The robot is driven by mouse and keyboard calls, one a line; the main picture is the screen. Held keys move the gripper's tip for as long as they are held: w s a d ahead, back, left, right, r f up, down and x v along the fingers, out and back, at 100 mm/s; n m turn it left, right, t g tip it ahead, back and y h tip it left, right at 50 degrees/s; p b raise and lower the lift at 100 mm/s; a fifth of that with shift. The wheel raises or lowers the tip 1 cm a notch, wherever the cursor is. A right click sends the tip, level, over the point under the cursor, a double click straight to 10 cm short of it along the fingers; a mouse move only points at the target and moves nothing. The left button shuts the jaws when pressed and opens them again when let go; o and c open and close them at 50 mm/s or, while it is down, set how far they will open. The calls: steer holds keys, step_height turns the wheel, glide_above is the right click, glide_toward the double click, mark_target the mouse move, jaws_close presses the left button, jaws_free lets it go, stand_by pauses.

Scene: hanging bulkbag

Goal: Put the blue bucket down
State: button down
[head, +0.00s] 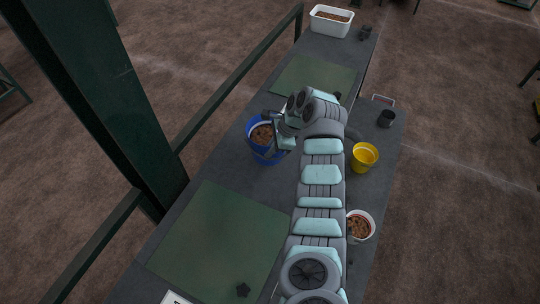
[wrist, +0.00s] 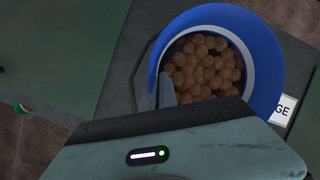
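The blue bucket (head: 256,152) is upright, left of my arm in the head view, and holds brown round pieces. In the wrist view the blue bucket (wrist: 268,52) fills the upper right, with the brown pieces inside. My gripper (head: 275,133) is at the bucket's right side. In the wrist view its fingers (wrist: 157,94) straddle the bucket's rim, one inside and one outside, and look shut on it. The bucket's underside is hidden, so I cannot tell whether it touches the grey bench (head: 207,172).
Green mats (head: 220,240) and (head: 315,76) lie on the bench before and behind the bucket. A yellow bucket (head: 364,156), a white bucket (head: 360,225) and a dark cup (head: 386,118) stand right of my arm. A white tub (head: 331,24) is at the far end. A green post (head: 105,95) stands left.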

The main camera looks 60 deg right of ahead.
mark_target(266, 161)
steer(key=shift+f, duration=1.9)
steer(key=c, duration=1.7)
jaws_free()
steer(key=shift+f, duration=0.1)
steer(key=b+v, duration=0.2)
steer(key=v, duration=1)
